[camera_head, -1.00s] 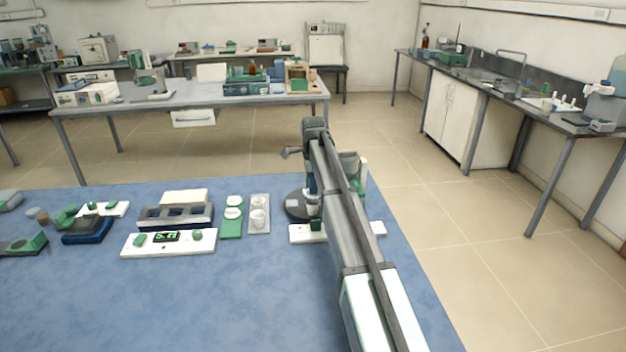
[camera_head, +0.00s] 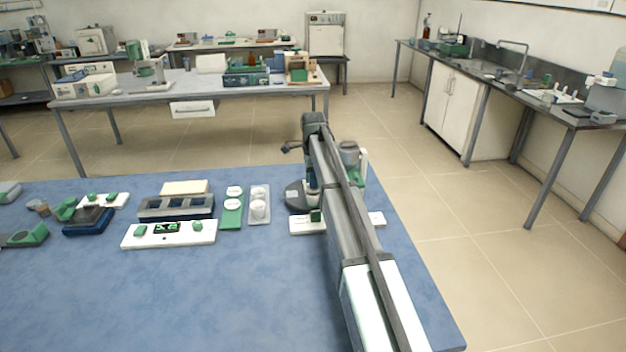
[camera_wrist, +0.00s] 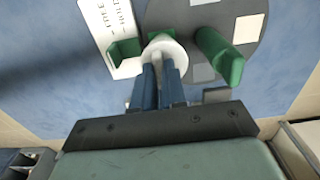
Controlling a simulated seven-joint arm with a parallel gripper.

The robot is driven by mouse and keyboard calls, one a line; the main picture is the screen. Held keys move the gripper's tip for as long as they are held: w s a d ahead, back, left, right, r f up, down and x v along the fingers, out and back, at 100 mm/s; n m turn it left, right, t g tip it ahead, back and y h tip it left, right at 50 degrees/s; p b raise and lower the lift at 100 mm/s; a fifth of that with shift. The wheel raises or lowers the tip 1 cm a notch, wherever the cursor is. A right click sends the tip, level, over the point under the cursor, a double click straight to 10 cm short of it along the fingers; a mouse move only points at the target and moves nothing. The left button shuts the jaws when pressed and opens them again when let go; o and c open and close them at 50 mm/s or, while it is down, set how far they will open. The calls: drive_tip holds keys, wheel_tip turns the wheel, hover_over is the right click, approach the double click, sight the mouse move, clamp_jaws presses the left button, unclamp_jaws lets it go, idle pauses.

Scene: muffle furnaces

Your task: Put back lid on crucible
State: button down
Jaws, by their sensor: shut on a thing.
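In the wrist view my gripper (camera_wrist: 164,70) has its two blue fingers shut on a small white round piece (camera_wrist: 176,52), which looks like the lid. A green part shows at its far edge. The piece is over or near a grey round plate (camera_wrist: 225,20); I cannot tell whether they touch. In the head view my arm hides the gripper and the held piece. White crucibles (camera_head: 259,210) stand in a pale tray (camera_head: 251,221) left of the arm. I cannot tell which crucible the lid belongs to.
A green post (camera_wrist: 220,55) stands close right of the held piece, and a white panel with a green block (camera_wrist: 125,50) lies to its left. A green strip with white discs (camera_head: 231,222) and a white control panel (camera_head: 182,238) are further left. The front of the blue table (camera_head: 200,305) is clear.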

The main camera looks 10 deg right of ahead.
drive_tip(key=shift+f, duration=0.75)
drive_tip(key=c, duration=0.7)
unclamp_jaws()
drive_tip(key=shift+r, duration=0.2)
drive_tip(key=shift+r, duration=3.85)
